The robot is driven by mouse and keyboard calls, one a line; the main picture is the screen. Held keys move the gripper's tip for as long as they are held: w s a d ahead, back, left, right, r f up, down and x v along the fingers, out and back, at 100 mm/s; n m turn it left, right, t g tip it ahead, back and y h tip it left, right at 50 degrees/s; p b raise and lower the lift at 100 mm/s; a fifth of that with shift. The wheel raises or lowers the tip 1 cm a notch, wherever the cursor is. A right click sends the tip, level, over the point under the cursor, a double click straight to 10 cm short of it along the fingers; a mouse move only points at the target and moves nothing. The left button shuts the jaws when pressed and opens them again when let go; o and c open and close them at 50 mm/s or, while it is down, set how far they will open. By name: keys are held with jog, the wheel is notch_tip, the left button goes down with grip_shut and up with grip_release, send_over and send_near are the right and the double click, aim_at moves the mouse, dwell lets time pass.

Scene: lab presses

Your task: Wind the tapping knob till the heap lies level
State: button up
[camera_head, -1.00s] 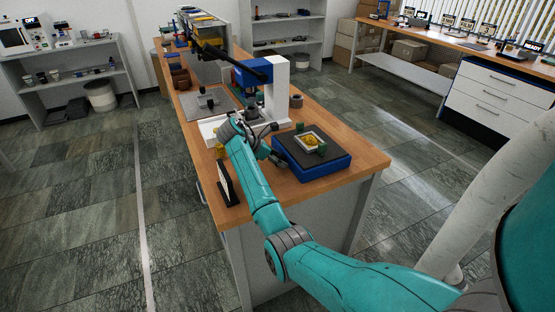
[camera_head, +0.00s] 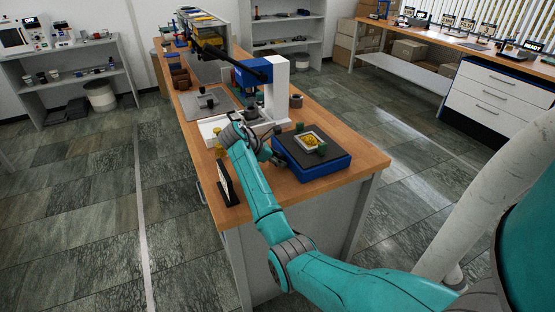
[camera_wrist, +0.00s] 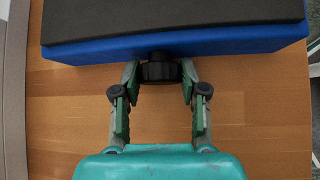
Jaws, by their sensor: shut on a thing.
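The tapping knob (camera_wrist: 160,71) is a black ribbed knob on the side of a blue box (camera_wrist: 90,53) with a dark top. My gripper (camera_wrist: 161,76) is shut on the knob, one finger on each side of it, in the wrist view. In the head view the box (camera_head: 329,170) sits on the wooden bench, with my gripper (camera_head: 268,156) at its left side; the knob is hard to make out there. The yellow heap (camera_head: 311,140) lies in a pale square frame on the box's dark top, between green blocks. Its surface is too small to judge for level.
A blue and white press (camera_head: 275,90) stands just behind the box. The bench top (camera_head: 364,164) is bare to the right of the box.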

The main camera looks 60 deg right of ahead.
jog(key=o, duration=1.1)
jog(key=v, duration=1.2)
